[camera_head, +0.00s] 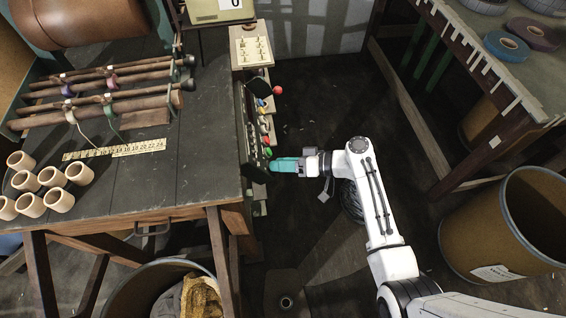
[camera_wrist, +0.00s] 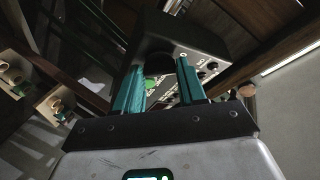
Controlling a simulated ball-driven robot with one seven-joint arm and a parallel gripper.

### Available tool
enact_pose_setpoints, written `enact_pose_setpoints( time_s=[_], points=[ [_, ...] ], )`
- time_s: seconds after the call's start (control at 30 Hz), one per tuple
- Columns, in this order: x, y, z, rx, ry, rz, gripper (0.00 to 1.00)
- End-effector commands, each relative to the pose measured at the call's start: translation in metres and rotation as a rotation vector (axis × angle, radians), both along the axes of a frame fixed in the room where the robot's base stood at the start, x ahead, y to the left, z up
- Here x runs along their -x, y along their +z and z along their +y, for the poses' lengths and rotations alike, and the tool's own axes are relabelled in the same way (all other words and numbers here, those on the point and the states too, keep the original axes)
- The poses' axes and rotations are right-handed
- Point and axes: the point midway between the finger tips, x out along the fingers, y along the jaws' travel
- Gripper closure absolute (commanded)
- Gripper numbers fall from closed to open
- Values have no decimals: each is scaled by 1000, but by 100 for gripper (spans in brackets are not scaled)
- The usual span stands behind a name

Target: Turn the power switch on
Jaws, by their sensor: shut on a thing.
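A dark control box (camera_head: 256,132) is fixed at the right edge of the workbench. In the wrist view the box (camera_wrist: 208,42) shows a face with small labels, a green button (camera_wrist: 152,82) and a dark round knob (camera_wrist: 158,66). I cannot read the labels or tell the power switch's position. My gripper (camera_head: 272,165) reaches the lower end of the box from the right, its teal fingers level. In the wrist view the fingers stand on both sides of the dark knob and look shut on it. The fingertip contact is partly hidden.
The workbench (camera_head: 200,165) on the left holds rollers (camera_head: 110,95), a ruler strip (camera_head: 115,149) and several tape cores (camera_head: 52,177). A brown bin (camera_head: 470,220) stands at the right, another (camera_head: 125,295) at the lower left. Open floor lies behind my arm.

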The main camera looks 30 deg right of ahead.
Motion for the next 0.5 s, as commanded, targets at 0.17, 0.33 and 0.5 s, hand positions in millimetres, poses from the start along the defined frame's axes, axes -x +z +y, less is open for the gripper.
enact_pose_setpoints(
  time_s=[0.17, 0.33, 0.5],
  points=[
    [0, 1, 0, -6, -15, 23, 90],
    [1, 4, 1, -26, -51, 83, 90],
    [1, 7, 2, -59, -112, 188, 90]
  ],
)
